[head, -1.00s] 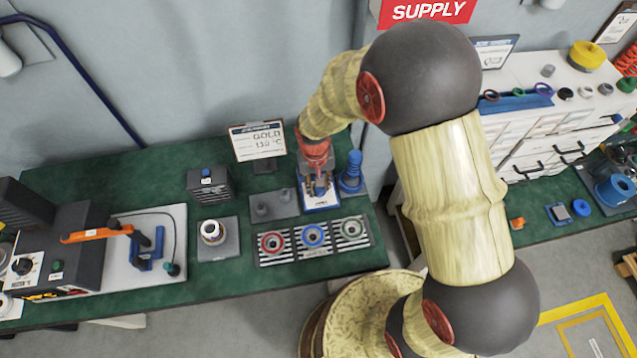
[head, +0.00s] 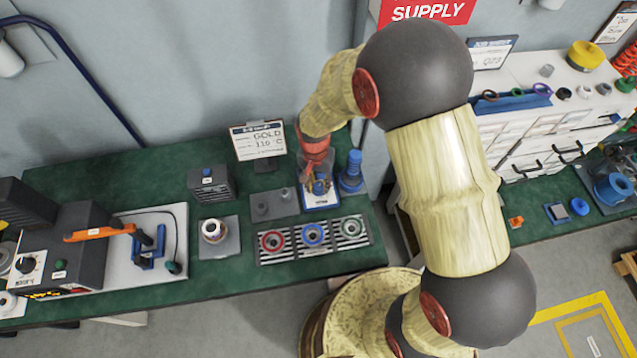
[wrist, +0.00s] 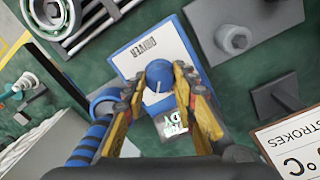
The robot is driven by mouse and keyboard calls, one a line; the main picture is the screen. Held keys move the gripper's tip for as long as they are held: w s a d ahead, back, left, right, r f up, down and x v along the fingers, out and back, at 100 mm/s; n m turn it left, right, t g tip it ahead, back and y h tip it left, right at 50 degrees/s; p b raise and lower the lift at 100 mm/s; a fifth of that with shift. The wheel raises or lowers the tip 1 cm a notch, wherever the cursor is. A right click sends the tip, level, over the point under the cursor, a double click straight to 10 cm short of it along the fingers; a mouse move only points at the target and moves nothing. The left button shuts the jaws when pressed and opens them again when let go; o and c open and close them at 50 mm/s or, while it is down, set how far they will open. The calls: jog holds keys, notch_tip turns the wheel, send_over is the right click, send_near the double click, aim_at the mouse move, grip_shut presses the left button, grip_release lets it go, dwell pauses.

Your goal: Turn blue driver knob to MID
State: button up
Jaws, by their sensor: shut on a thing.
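A ribbed blue post (head: 352,172) stands close right of the driver. A grey plate (head: 274,206) with pegs lies to the left. Red, blue and green rings rest on striped plates (head: 331,248) in front. A display sign (head: 259,141) stands behind left.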

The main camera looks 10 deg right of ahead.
aim_at(317, 186)
jog(key=o, duration=1.2)
jog(key=shift+c, duration=0.2)
notch_tip(317, 186, up, 12)
jog(key=shift+a, duration=0.25)
jog(key=shift+w, duration=0.1)
